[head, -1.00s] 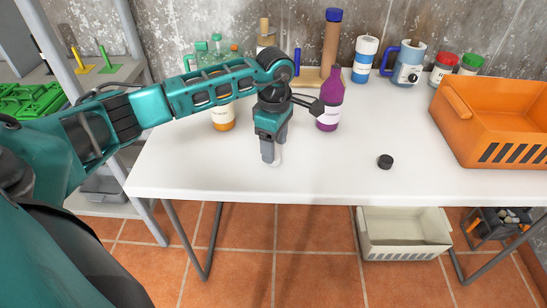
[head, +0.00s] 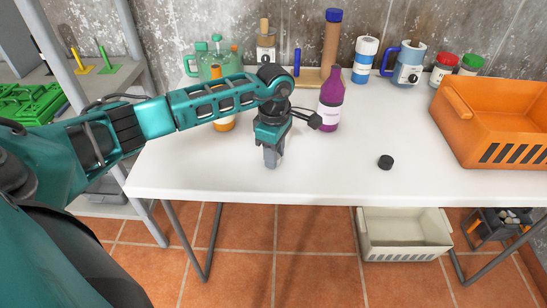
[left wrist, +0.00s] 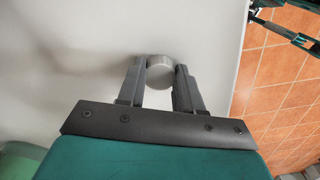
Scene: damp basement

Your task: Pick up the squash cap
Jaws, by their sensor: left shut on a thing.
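My left gripper (head: 272,161) points down at the front of the white table, left of the middle. In the left wrist view its fingers (left wrist: 161,76) are shut on a pale grey round cap (left wrist: 160,74), held between the fingertips. The cap is hidden behind the fingers in the head view. A second, black cap (head: 385,162) lies loose on the table to the right. A purple bottle (head: 330,105) stands upright behind the gripper, and an orange bottle (head: 224,123) stands partly hidden behind my arm. Labels are too small to read. My right gripper is not in view.
An orange crate (head: 502,152) stands on the right of the white table (head: 330,178). Jars, a blue-handled jug (head: 408,68) and a brown bottle (head: 331,48) line the back wall. A white bin (head: 405,252) is below. The table's front middle is mostly clear.

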